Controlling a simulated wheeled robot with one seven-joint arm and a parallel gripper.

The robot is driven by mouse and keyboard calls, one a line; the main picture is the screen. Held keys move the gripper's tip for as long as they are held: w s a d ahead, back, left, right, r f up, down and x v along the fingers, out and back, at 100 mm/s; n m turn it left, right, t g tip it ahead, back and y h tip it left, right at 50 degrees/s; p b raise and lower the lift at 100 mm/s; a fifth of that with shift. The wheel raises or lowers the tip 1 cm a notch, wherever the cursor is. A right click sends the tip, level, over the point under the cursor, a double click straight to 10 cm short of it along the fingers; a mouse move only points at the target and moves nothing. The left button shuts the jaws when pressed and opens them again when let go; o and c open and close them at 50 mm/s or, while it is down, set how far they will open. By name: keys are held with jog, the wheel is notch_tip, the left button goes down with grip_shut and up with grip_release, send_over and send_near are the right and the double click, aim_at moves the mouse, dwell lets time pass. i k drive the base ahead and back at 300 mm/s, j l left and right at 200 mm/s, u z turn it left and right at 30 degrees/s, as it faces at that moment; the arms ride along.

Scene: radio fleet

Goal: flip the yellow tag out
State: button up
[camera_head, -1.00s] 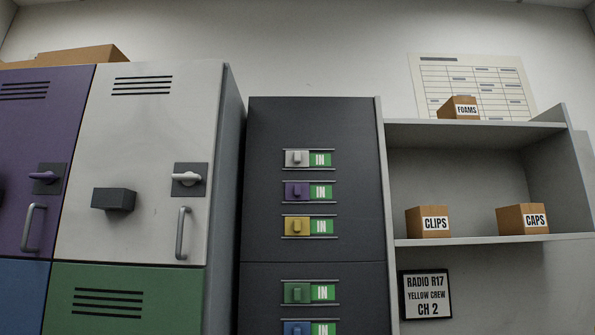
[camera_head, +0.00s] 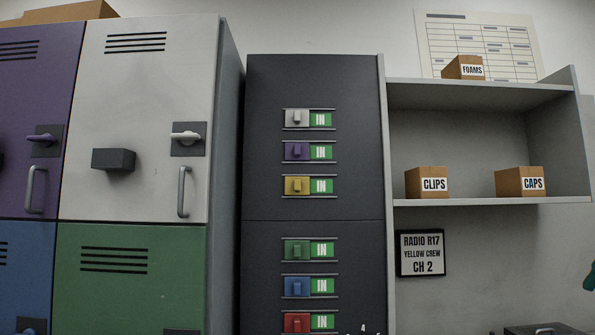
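The yellow tag (camera_head: 297,186) sits on the dark grey panel (camera_head: 350,80), third from the top in a column of sliding tags. It is at the left end of its rail, and a green "IN" label (camera_head: 321,186) shows to its right. A white tag (camera_head: 297,118) and a purple tag (camera_head: 297,152) are above it. A green tag (camera_head: 297,250), a blue tag (camera_head: 297,286) and a red tag (camera_head: 297,322) are below it, all showing "IN". My gripper is not in view.
Lockers with protruding handles stand left, including a white one (camera_head: 130,75). Right, a shelf (camera_head: 470,202) holds a CLIPS box (camera_head: 427,183) and a CAPS box (camera_head: 520,182). A sign (camera_head: 422,254) reads "RADIO R17 YELLOW CREW CH 2". Small pale shapes at the bottom edge are unclear.

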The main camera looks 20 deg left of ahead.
aim_at(294, 185)
jog(key=u, duration=0.45)
jog(key=l+u, duration=0.1)
jog(key=u, duration=0.85)
jog(key=k+u, duration=0.1)
jog(key=u, duration=0.4)
